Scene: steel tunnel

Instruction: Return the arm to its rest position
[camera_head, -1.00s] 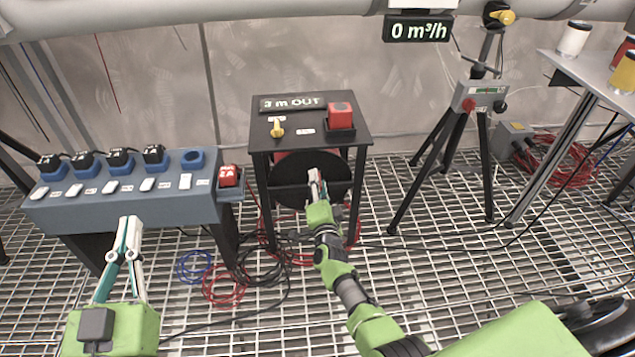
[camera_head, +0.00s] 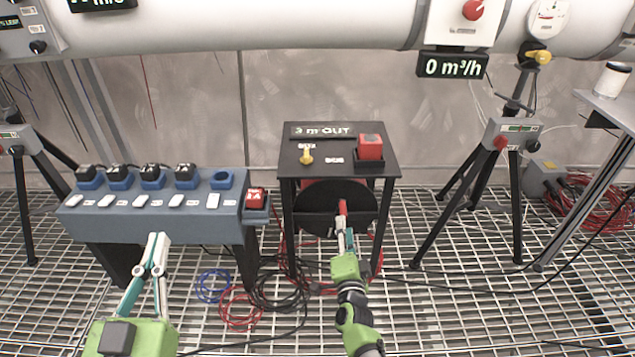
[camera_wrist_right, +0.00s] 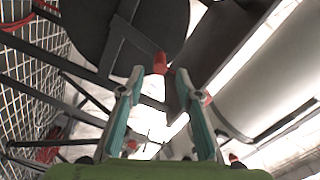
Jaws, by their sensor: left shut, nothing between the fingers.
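My left gripper (camera_head: 157,238) is shut and empty, just in front of the blue-grey socket box (camera_head: 150,218) in the head view. My right gripper (camera_head: 343,234) is in front of the black disc (camera_head: 318,200) under the small black table. In the right wrist view my right gripper (camera_wrist_right: 166,78) has its fingers spread apart with nothing held between them. A red knob (camera_wrist_right: 160,62) on the disc's bar shows beyond the fingertips. In the head view the red knob (camera_head: 342,207) appears just above the fingertips.
Cables (camera_head: 275,290) lie on the grated floor. A large pipe (camera_head: 250,25) crosses the top.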

